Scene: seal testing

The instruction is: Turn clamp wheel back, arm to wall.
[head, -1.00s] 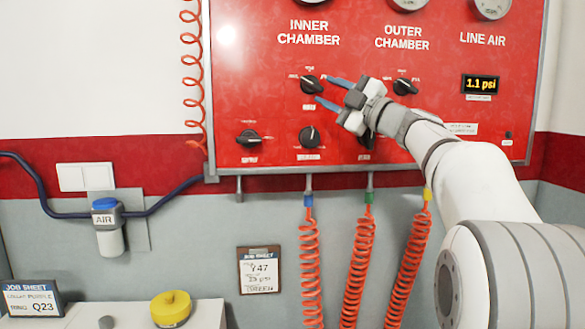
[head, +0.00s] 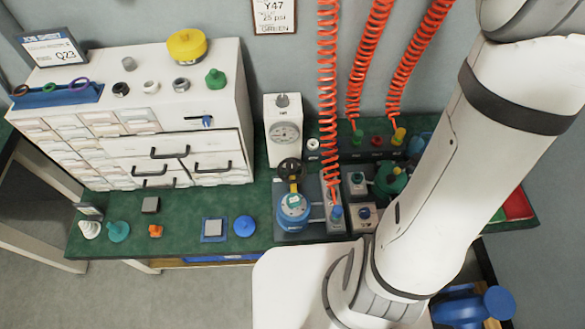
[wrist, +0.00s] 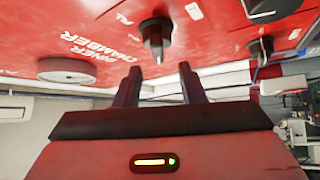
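A black clamp wheel (head: 290,171) sits on a yellow post above a round blue valve-like body (head: 293,212) on the green bench, in the head view. A grey bar beside the blue body runs right towards a grey block with a blue fitting (head: 336,212). How tightly the wheel bears down cannot be told. My gripper (wrist: 160,85) shows in the wrist view only, its two dark fingers apart with nothing between them. A black knob (wrist: 155,36) of the red panel (wrist: 105,22) lies beyond the fingertips. The head view hides my gripper; only my white arm shows there.
Red coiled hoses (head: 328,80) hang down close to the clamp wheel. A white gauge box (head: 284,133) stands behind it. Small parts lie along the bench front; my arm covers the bench's right part.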

